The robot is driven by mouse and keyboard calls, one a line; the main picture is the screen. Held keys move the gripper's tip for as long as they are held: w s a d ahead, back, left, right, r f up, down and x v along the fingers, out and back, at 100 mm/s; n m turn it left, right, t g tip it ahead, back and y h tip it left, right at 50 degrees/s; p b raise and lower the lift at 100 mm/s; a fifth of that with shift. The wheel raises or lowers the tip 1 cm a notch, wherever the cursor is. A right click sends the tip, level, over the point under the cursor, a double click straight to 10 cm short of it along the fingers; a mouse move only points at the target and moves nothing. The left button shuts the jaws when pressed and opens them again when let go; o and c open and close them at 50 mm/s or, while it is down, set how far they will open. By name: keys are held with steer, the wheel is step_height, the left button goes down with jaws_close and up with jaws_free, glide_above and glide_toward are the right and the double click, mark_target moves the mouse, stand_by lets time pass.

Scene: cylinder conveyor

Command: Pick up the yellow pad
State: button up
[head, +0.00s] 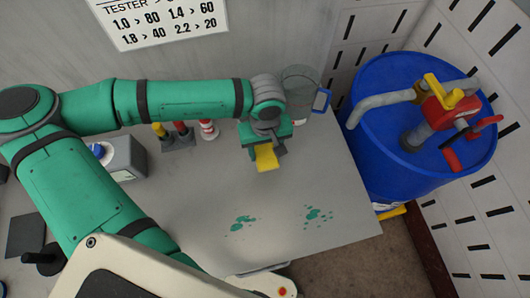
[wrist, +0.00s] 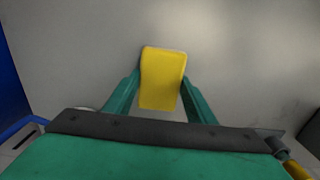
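The yellow pad (head: 266,158) is a small flat block at the end of my green gripper (head: 268,147) in the head view, over the back right part of the grey table (head: 190,222). In the wrist view, the pad (wrist: 162,78) sits between the two green fingers of my gripper (wrist: 162,85), which meet its left and right edges. The gripper is shut on it. The pad seems to be clear of the table, but its height is hard to judge. Its near end lies between the fingers.
A clear jug (head: 300,88) with a blue handle stands just behind the gripper. A blue barrel (head: 375,165) with a red and yellow pump is to the right. A grey box (head: 124,158) and a tool holder (head: 178,142) stand left. The table's front, with green stains (head: 318,215), is free.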

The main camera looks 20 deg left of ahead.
mark_target(265, 152)
stand_by(0.3)
steer(key=shift+r, duration=0.5)
step_height(265, 152, up, 2)
steer(key=shift+w+r, duration=0.1)
steer(key=shift+r, duration=0.05)
steer(key=shift+s+a+r, duration=1)
steer(key=shift+s+r, duration=0.6)
steer(key=shift+s, duration=0.5)
steer(key=shift+s+a+r, duration=1.05)
steer(key=shift+s+r, duration=0.6)
steer(key=shift+s, duration=0.5)
steer(key=shift+s+a+r, duration=1)
steer(key=shift+s+r, duration=0.6)
steer(key=shift+s, duration=0.5)
steer(key=shift+o, duration=0.3)
steer(key=shift+w, duration=0.1)
steer(key=shift+a, duration=0.1)
